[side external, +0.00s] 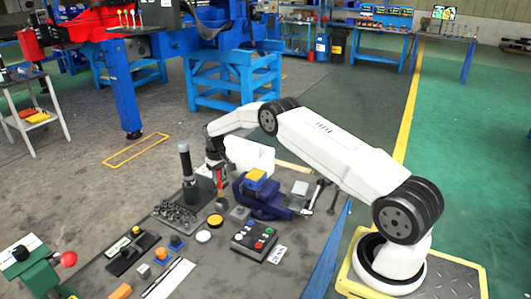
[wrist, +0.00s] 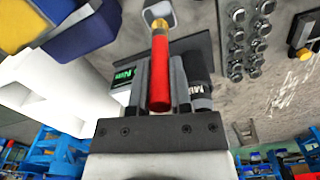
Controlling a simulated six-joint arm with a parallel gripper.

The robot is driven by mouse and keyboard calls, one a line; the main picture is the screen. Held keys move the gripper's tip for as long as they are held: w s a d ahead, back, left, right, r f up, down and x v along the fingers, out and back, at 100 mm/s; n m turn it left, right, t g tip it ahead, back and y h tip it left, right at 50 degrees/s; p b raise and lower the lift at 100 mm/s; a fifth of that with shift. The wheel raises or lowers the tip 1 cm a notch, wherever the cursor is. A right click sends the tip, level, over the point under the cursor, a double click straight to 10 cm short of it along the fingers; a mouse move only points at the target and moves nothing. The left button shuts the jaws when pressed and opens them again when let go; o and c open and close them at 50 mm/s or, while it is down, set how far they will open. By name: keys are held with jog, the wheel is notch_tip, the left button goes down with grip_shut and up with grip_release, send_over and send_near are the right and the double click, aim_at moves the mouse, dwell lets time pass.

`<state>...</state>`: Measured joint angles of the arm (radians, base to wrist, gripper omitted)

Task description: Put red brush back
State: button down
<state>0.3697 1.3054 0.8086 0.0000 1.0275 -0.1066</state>
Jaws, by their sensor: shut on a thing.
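The red brush (wrist: 159,70) is between the fingers of my gripper (wrist: 161,80) in the wrist view. Its red handle lies along the fingers, with a brass-coloured ring and a pale metal part at the far end. My gripper is shut on it. In the side external view my gripper (side external: 217,160) is over the bench and the red handle (side external: 220,179) shows below it, beside a dark upright cylinder (side external: 186,162). The brush's lower end is hard to make out there. I cannot tell which spot on the bench belongs to the brush.
A tray with several metal sockets (side external: 176,213) lies to the left of the brush. A button box (side external: 255,240) is in front.

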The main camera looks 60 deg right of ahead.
aim_at(221, 191)
jog(key=shift+f, duration=3)
jog(key=shift+f, duration=0.15)
jog(key=c, duration=0.5)
grip_release()
jog(key=shift+c, duration=0.2)
jog(key=shift+r, duration=6.15)
